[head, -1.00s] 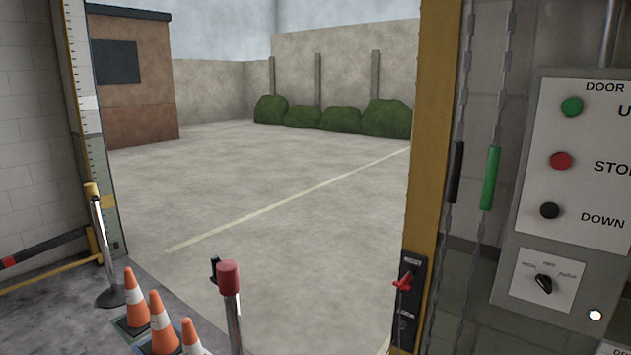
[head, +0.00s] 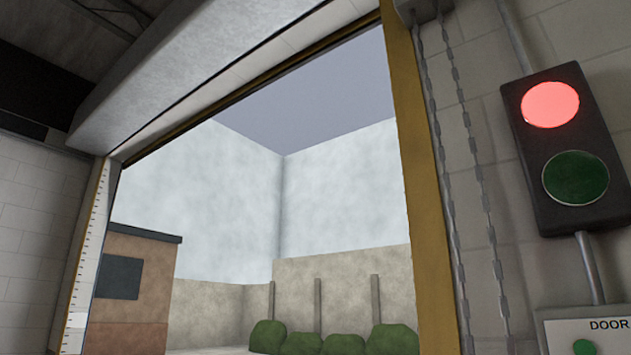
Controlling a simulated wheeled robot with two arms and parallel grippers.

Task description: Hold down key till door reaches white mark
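Neither of my grippers is in view.
A signal light (head: 565,150) on the right wall has its red lamp lit and its green lamp dark. Chains (head: 470,170) hang beside the yellow right post (head: 420,190). Outside are a brick hut (head: 125,285), walls and bushes (head: 330,340).

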